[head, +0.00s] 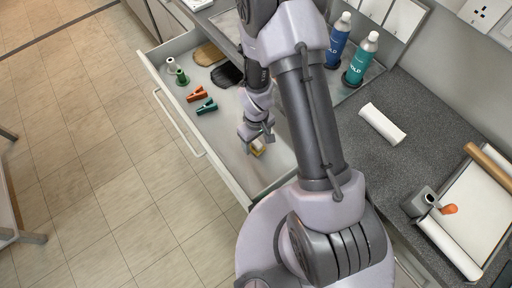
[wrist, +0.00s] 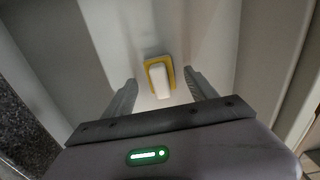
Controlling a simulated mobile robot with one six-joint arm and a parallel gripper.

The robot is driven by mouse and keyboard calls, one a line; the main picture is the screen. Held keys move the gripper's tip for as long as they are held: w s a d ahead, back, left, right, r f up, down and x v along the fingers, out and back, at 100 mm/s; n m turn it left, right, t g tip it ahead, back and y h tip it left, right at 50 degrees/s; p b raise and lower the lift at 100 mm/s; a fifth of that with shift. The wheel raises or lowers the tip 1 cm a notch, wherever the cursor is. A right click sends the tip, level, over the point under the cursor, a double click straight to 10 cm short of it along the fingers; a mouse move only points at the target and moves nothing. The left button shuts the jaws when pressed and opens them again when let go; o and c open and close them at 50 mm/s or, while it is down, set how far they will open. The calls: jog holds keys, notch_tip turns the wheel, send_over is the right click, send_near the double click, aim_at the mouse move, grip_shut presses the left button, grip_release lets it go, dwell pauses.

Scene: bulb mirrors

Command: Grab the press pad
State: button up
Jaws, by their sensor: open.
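The press pad, a yellow base with a white block on top, lies on the floor of the open drawer; it shows in the wrist view (wrist: 160,78) and in the head view (head: 257,148). My gripper (head: 257,137) is inside the drawer, just above the pad. In the wrist view my gripper (wrist: 162,92) is open, with one finger on each side of the pad. The fingers look apart from it. In the head view the gripper partly hides the pad.
The open drawer (head: 228,160) also holds orange (head: 197,94) and teal (head: 207,106) clips, spools (head: 181,76) and dark and tan pads (head: 227,75) toward its far end. Bottles (head: 361,60) and a white roll (head: 382,124) stand or lie on the counter at right.

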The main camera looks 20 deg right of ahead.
notch_tip(320, 180, down, 2)
jog(key=shift+w+r, duration=0.1)
jog(key=shift+r, duration=0.05)
jog(key=c, duration=1.4)
